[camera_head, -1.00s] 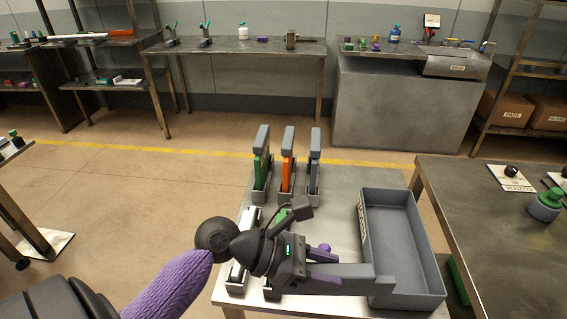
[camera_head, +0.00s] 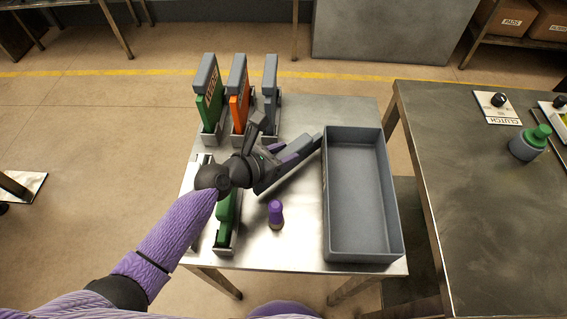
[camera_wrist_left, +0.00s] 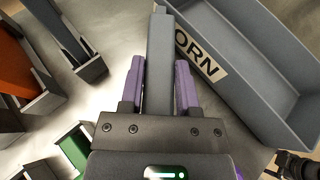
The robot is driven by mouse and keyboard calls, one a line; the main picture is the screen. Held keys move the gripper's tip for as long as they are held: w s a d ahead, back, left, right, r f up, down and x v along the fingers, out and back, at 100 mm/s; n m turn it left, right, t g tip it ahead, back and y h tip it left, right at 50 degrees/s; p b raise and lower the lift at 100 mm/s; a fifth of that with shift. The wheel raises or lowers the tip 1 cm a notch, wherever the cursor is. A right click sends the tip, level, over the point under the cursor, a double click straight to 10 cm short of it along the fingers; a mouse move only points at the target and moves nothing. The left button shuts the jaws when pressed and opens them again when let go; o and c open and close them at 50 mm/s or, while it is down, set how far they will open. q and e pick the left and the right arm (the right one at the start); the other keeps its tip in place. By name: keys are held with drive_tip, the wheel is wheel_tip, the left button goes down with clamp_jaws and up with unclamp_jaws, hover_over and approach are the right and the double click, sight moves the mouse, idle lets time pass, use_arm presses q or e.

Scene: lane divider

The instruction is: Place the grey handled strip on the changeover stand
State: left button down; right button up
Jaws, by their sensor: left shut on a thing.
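My left gripper (camera_head: 292,152) is shut on a plain grey bar (camera_head: 311,144), which fits the grey handled strip. In the left wrist view the bar (camera_wrist_left: 160,60) sits between the two purple fingers and points away from the palm. It is held above the metal stand top (camera_head: 300,246), just left of the grey bin. How far it is above the top I cannot tell. Another grey strip with a grey handle (camera_head: 270,75) stands in the rear right holder of the stand.
A green strip (camera_head: 207,85) and an orange strip (camera_head: 238,85) stand in the other rear holders. A front holder has a green piece (camera_head: 226,210). A purple knob (camera_head: 275,213) stands near the front. The deep grey bin (camera_head: 393,215) fills the stand's right side.

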use_arm(q)
wheel_tip(320, 180, down, 3)
drive_tip(key=shift+r+b, duration=0.2)
drive_tip(key=shift+b, duration=0.4)
drive_tip(key=shift+r, duration=0.2)
drive_tip(key=shift+f, duration=0.15)
drive_tip(key=shift+c, duration=1.6)
unclamp_jaws()
use_arm(e)
drive_tip(key=shift+w+d+f, duration=0.1)
drive_tip(key=shift+f, duration=0.35)
drive_tip(key=shift+w+d+f, duration=0.1)
drive_tip(key=shift+f, duration=0.35)
use_arm(q)
drive_tip(key=shift+r+p, duration=0.25)
drive_tip(key=shift+p, duration=0.05)
drive_tip(key=p+v, duration=0.3)
drive_tip(key=v, duration=0.9)
use_arm(e)
wheel_tip(320, 180, up, 4)
drive_tip(key=shift+w+a+f, duration=0.15)
drive_tip(key=shift+f, duration=0.05)
use_arm(q)
drive_tip(key=shift+f, duration=0.15)
